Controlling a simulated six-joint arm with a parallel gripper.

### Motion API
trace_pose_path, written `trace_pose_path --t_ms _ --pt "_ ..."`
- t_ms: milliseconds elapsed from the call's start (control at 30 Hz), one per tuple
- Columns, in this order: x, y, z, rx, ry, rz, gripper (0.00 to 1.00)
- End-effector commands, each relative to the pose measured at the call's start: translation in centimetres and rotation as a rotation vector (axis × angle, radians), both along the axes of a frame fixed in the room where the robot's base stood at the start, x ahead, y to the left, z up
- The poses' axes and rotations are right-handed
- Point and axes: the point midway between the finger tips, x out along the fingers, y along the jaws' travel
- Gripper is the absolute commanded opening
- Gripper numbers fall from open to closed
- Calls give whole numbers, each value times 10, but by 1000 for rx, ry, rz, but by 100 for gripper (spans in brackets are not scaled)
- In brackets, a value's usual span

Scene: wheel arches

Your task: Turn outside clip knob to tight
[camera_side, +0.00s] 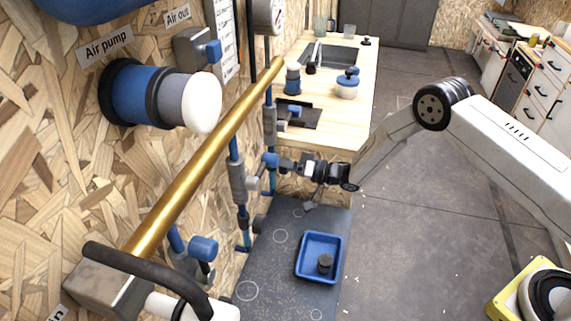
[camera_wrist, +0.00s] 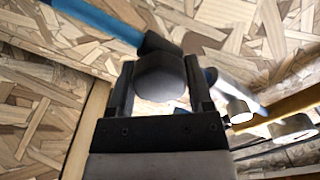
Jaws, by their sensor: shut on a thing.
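My gripper (camera_side: 287,166) reaches in from the right to the blue pipework on the wooden wall. In the wrist view its two dark fingers (camera_wrist: 160,88) stand on either side of a rounded grey knob (camera_wrist: 160,80) and are shut on it. In the side view a blue clip fitting (camera_side: 270,160) sits just left of the fingertips, and the fingers largely hide the knob there. A blue pipe (camera_wrist: 98,20) with a dark end (camera_wrist: 158,45) runs behind the knob in the wrist view. I cannot read the knob's turn angle.
A brass pipe (camera_side: 205,155) runs diagonally along the wall at left. Below my gripper, a blue tray (camera_side: 302,270) with a dark round part (camera_side: 325,263) sits on a dark mat (camera_side: 270,285). A wooden counter (camera_side: 352,120) stands behind. The floor to the right is open.

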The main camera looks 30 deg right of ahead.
Motion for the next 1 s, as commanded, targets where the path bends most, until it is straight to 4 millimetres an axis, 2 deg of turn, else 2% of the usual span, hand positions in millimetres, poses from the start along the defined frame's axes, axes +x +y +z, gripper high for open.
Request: trace_pose_path --t_ms 133,167,233,267,667,1000 --pt "-1 1 -2 -2 4 2 7" --pt "-1 1 -2 -2 4 2 75" --pt "-1 1 -1 -2 2 2 98" --pt "-1 1 -1 -2 2 2 100" --pt "-4 -4 -1 -2 2 -1 100" --pt "-26 -27 -1 -1 3 -1 100"
